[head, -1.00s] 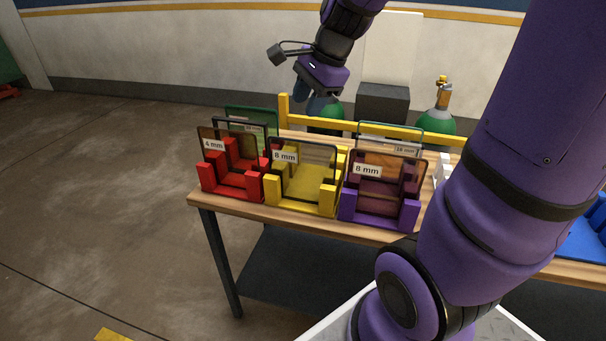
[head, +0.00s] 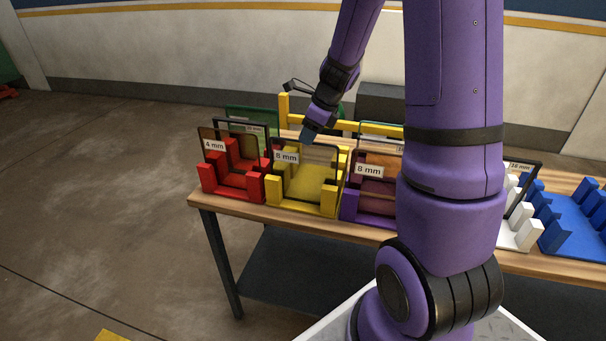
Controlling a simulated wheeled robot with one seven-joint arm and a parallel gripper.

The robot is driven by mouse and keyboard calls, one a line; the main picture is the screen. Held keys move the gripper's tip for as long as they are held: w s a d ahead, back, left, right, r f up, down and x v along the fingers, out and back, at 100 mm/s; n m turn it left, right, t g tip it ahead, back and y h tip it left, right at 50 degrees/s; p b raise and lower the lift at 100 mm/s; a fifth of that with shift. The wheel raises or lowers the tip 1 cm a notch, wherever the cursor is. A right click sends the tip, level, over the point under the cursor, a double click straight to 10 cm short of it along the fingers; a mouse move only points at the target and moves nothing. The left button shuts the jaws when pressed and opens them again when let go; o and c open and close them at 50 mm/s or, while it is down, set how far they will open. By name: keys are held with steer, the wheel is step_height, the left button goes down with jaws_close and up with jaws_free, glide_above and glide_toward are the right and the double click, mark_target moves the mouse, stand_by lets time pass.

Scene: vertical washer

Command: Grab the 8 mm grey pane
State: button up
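A see-through, greyish pane labelled 8 mm (head: 287,158) stands upright in the yellow rack (head: 314,209) near the table's front edge. Another 8 mm pane (head: 378,162), with an orange-brown tint, stands in the purple rack (head: 362,209) to its right, partly hidden by my arm. My gripper (head: 306,136) points down at the top edge of the pane in the yellow rack. I cannot tell whether it touches that pane or is just behind it. Its fingers are too small and overlapped to show whether they are open.
A brown 4 mm pane (head: 215,145) stands in the red rack (head: 232,191) at left. A green pane (head: 250,118) is behind it. A yellow rail (head: 284,110) runs along the back. White (head: 523,235) and blue racks (head: 570,222) are at right. My arm crosses in front of the table.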

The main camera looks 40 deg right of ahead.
steer(key=shift+a+x, duration=0.2)
steer(key=shift+x, duration=2.5)
jaws_close()
steer(key=shift+w, duration=0.1)
